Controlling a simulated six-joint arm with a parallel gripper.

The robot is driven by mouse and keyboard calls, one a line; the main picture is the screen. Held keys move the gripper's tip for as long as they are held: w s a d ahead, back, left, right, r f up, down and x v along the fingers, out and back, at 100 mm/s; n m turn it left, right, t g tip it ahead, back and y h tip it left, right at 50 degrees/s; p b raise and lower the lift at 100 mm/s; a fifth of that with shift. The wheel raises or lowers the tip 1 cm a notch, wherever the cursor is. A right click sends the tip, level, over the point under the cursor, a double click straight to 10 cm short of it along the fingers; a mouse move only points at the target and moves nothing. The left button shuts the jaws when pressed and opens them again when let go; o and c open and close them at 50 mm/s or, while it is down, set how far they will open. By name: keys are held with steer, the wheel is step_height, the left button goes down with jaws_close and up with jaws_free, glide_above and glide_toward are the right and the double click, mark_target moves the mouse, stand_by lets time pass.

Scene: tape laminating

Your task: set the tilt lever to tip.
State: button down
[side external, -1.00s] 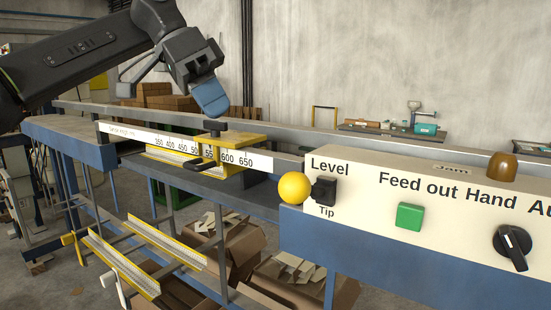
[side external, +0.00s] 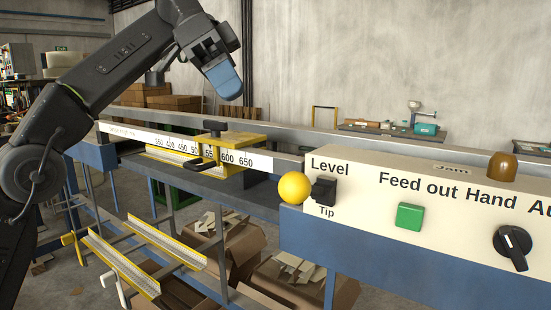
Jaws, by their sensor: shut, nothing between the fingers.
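The tilt lever has a yellow ball knob (side external: 294,188) and a black base (side external: 324,191) on the left end of the cream control panel (side external: 372,225). "Level" is printed above it and "Tip" below. The knob points toward the camera and left, at about mid-height between the two labels; I cannot tell its exact setting. My gripper (side external: 232,92), with blue fingertips, is shut and empty. In the picture it is above and left of the lever, over the yellow stop block, and touches nothing.
The yellow stop block (side external: 236,142) with a black knob sits on the scale rail (side external: 262,162). The panel also has a green button (side external: 410,217), a black rotary switch (side external: 513,247) and an amber lamp (side external: 502,166). Open space lies between my gripper and the lever.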

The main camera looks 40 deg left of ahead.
mark_target(308, 187)
steer(key=shift+d+f, duration=0.1)
steer(key=shift+d, duration=0.05)
steer(key=s+d+r+x, duration=0.1)
steer(key=x, duration=1.2)
steer(key=shift+s, duration=0.2)
steer(key=shift+s+f, duration=0.1)
steer(key=shift+f, duration=0.05)
